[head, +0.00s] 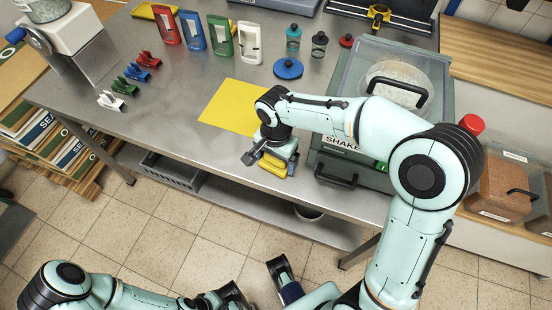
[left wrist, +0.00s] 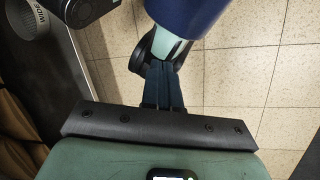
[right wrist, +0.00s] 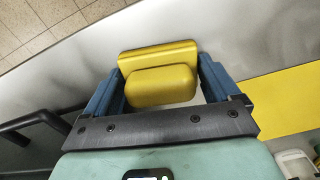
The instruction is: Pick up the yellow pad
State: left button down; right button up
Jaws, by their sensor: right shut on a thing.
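The yellow pad (right wrist: 160,86) is a yellow block with a raised, rounded grip part on a wider flat back part. My right gripper (right wrist: 160,78) is shut on it, with one blue finger at each side. In the head view the pad (head: 272,164) shows under the right gripper (head: 279,157), near the front edge of the steel table. I cannot tell whether it touches the table. My left gripper (left wrist: 164,84) is shut and empty, its fingers together over the tiled floor. In the head view it is low, in front of the table, and partly cut off.
A yellow mat (head: 225,105) lies on the table (head: 165,122) behind the right gripper. A clear-lidded bin (head: 351,78) stands close to its right. Coloured frames, clips and small jars stand further back.

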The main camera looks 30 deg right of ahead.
jog(key=shift+r, duration=0.1)
pick_arm(q)
jog(key=r+p, duration=0.1)
jog(key=s+r+p, duration=0.1)
jog(key=p, duration=0.1)
jog(key=r+p, duration=0.1)
jog(key=shift+s+r+g, duration=0.25)
jog(key=shift+r+g, duration=0.05)
jog(key=shift+g, duration=0.1)
pick_arm(e)
notch_tip(320, 180, up, 20)
jog(key=shift+o, duration=0.6)
